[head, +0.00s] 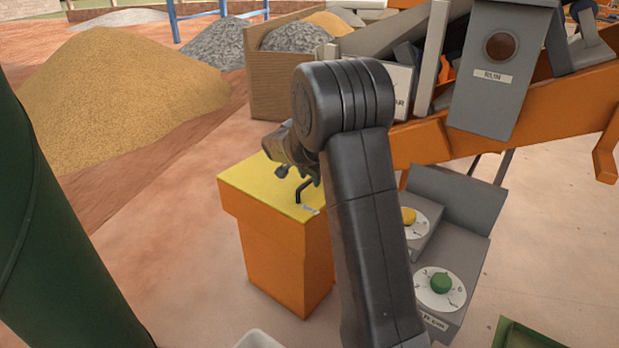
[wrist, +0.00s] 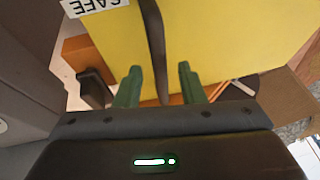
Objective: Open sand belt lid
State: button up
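The yellow lid (head: 255,183) lies flat and closed on top of an orange box (head: 280,258) in the middle of the head view. A dark bent handle (head: 299,193) stands near its right front corner, beside a small white label. My gripper is just above the handle, partly hidden behind my arm in the head view. In the wrist view, my gripper (wrist: 160,82) has its two green fingers apart. The dark handle (wrist: 154,40) runs between them without visible contact on either side. Behind it is the yellow lid (wrist: 210,38) with a label (wrist: 95,6) reading SAFE.
Right of the box stand grey control units with a yellow knob (head: 408,216) and a green knob (head: 440,282). An orange conveyor frame (head: 560,110) with a RUN panel (head: 492,95) rises behind. A sand pile (head: 120,90) lies back left. Floor left of the box is clear.

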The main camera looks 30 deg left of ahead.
grip_shut()
jog(key=shift+r, duration=0.2)
